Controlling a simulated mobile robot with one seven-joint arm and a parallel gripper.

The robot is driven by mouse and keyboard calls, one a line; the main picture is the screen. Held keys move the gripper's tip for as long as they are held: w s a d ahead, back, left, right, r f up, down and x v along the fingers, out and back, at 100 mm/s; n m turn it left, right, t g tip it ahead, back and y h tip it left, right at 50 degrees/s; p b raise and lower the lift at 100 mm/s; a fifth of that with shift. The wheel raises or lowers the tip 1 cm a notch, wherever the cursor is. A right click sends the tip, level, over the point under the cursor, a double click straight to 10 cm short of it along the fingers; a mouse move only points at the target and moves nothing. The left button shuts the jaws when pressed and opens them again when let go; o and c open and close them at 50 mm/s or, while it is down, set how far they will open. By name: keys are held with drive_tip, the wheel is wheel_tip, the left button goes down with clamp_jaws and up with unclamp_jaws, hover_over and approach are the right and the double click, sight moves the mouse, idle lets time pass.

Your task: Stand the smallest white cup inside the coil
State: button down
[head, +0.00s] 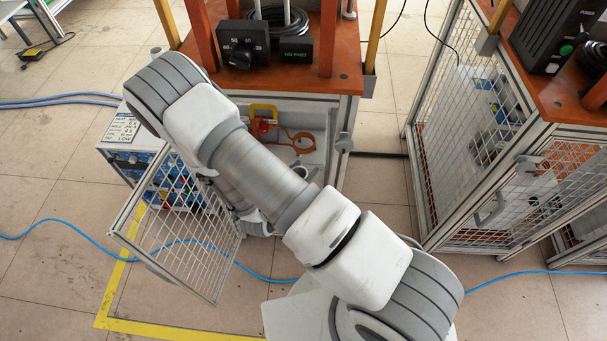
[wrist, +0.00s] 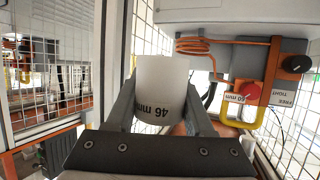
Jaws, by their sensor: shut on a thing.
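In the wrist view, my gripper (wrist: 159,92) is shut on a white cup (wrist: 160,80) marked "46 mm", with one finger on each side of it. No other cup shows clearly beside it for comparing sizes. The copper-coloured coil (wrist: 194,47) is at the upper right of the cup, fixed to a grey housing, and appears apart from the cup.
A yellow bracket with a red part marked "60 mm" (wrist: 250,94) and a black knob (wrist: 295,64) are right of the coil. The open mesh door (head: 182,235) stands left of my arm. A second mesh cabinet (head: 500,150) is at the right, with floor between.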

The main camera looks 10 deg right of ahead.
drive_tip(key=w+d, duration=0.1)
drive_tip(key=w, duration=0.2)
drive_tip(key=w+d, duration=0.1)
drive_tip(key=w, duration=0.2)
drive_tip(key=w+d, duration=0.1)
drive_tip(key=w, duration=0.2)
drive_tip(key=shift+w+d+b, duration=0.4)
drive_tip(key=shift+w+b, duration=0.05)
drive_tip(key=shift+w, duration=0.85)
drive_tip(key=shift+w+d+b, duration=0.45)
drive_tip(key=shift+w, duration=0.9)
drive_tip(key=shift+w+d+b, duration=0.4)
drive_tip(key=shift+w+b, duration=0.05)
drive_tip(key=shift+w, duration=0.85)
drive_tip(key=shift+f+b, duration=1.7)
drive_tip(key=shift+f, duration=0.4)
